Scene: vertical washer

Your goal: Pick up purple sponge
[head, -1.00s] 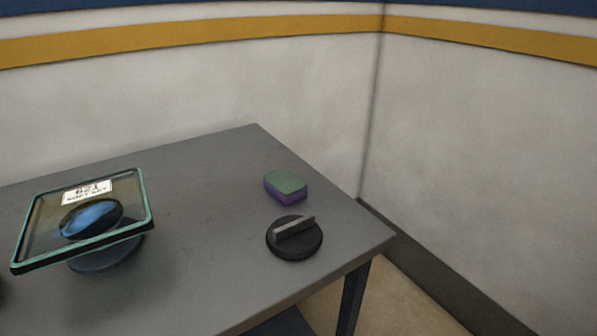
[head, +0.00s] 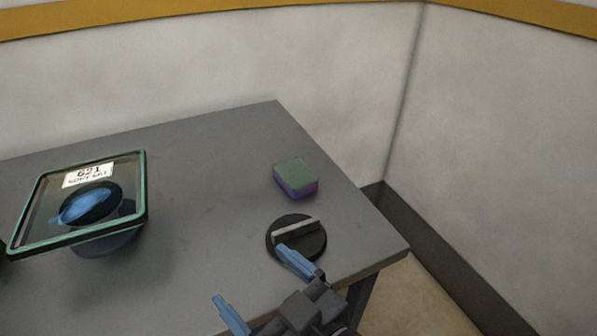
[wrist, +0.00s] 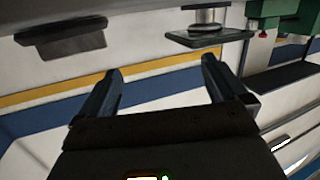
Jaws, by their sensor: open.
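The purple sponge (head: 296,181) has a green top and purple sides. It lies on the grey table (head: 200,150) near its right edge in the head view. My gripper (head: 260,284) is at the bottom of the head view with its two blue fingers apart and nothing between them. It is nearer to the camera than the sponge and apart from it. In the wrist view the fingers (wrist: 160,75) are also spread and empty. I cannot make out the sponge in the wrist view.
A round black knob-like piece (head: 296,238) with a grey bar stands between my gripper and the sponge. A tilted clear, green-edged plate (head: 50,225) on a round stand, labelled 621, is at the left. Walls (head: 500,110) rise behind and right. The middle of the table is clear.

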